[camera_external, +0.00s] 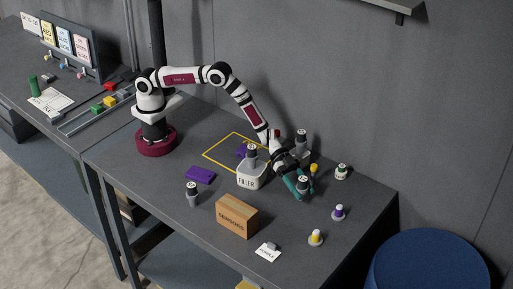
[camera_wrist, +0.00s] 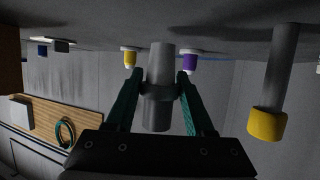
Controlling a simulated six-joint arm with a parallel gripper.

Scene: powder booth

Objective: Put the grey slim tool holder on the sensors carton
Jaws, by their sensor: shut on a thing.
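The sensors carton (camera_external: 231,221) is a closed brown box in the front middle of the table in the external view. My gripper (camera_external: 299,190) is to the right of the carton and low over the table, with its teal fingers pointing down. It is shut on a grey slim tool holder (camera_external: 304,184) with a dark top. In the wrist view the grey holder (camera_wrist: 158,112) stands between the two fingertips (camera_wrist: 161,88). I cannot tell whether the holder touches the table. The carton's top looks bare.
A white FILER bin (camera_external: 251,178) with another dark-topped holder (camera_external: 252,153) is left of my gripper. Another holder (camera_external: 193,194) stands left of the carton. Yellow (camera_external: 316,237), purple (camera_external: 338,212) and green-banded (camera_external: 341,171) pieces stand to the right. A purple block (camera_external: 200,175) lies at left.

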